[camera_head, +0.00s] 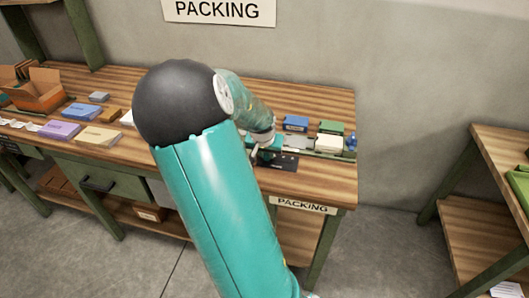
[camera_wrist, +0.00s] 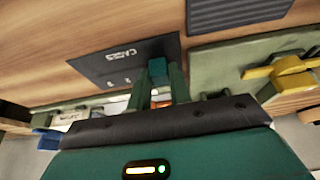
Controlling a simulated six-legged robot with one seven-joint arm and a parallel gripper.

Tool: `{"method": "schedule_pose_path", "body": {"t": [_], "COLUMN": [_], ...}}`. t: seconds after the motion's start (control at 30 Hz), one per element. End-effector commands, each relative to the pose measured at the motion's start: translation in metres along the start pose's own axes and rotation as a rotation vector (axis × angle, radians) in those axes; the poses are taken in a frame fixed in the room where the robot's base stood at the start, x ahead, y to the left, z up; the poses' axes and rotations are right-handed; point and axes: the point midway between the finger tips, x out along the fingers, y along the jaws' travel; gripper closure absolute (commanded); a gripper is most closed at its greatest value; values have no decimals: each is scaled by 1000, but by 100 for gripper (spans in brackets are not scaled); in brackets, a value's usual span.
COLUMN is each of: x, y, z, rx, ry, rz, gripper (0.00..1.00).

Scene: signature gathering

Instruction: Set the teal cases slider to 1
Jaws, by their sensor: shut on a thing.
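The dark cases panel (camera_wrist: 105,66) lies on the wooden bench, its "CASES" lettering upside down in the wrist view. It shows as a small dark plate in the head view (camera_head: 286,163). The teal slider knob (camera_wrist: 157,68) is at the panel's edge, between the fingertips of my gripper (camera_wrist: 160,80). The gripper is shut on the knob. In the head view my gripper (camera_head: 261,153) is at the panel's left side, partly hidden by my arm.
Blue (camera_head: 296,123) and green (camera_head: 331,128) blocks and a cream block (camera_head: 330,142) stand behind the panel. Yellow pieces (camera_wrist: 285,75) are near the gripper in the wrist view. A cardboard box (camera_head: 40,92) is at the bench's far left. Bare wood lies right of the panel.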

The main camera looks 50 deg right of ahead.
Motion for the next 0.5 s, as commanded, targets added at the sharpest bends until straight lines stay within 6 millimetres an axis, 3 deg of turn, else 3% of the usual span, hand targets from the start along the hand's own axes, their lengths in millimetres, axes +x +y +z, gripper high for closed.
{"method": "schedule_pose_path", "body": {"t": [0.2,0.47,0.5], "x": [0,0,0], "y": [23,24,23], "z": [0,0,0], "rx": [3,1,1], "ry": [1,1,1], "rz": [2,2,2], "gripper": [100,100,74]}}
